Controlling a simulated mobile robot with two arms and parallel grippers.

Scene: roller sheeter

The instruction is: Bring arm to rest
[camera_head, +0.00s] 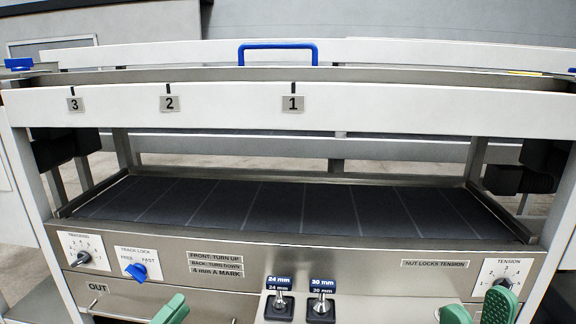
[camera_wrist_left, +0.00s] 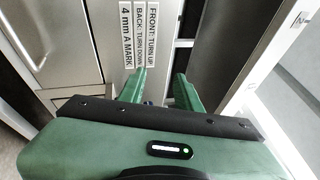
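My left gripper (camera_head: 172,309) shows at the bottom edge of the head view as a green fingertip, in front of the lower panel right of the OUT label. In the left wrist view its two green fingers (camera_wrist_left: 160,88) stand apart, with nothing seen held between them. A small blue spot shows low between them, too small to identify. My right gripper (camera_head: 478,307) is at the lower right of the head view, below the tension dial. Its two green fingers stand apart with a gap, and no object shows between them. Both arms are mostly out of view.
The roller sheeter has a dark slatted bed (camera_head: 270,207), a white front rail (camera_head: 220,108) marked 3, 2, 1 and a blue handle (camera_head: 278,47). Its panel (camera_head: 340,256) carries a blue track lock knob (camera_head: 135,271) and a tension dial (camera_head: 503,283).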

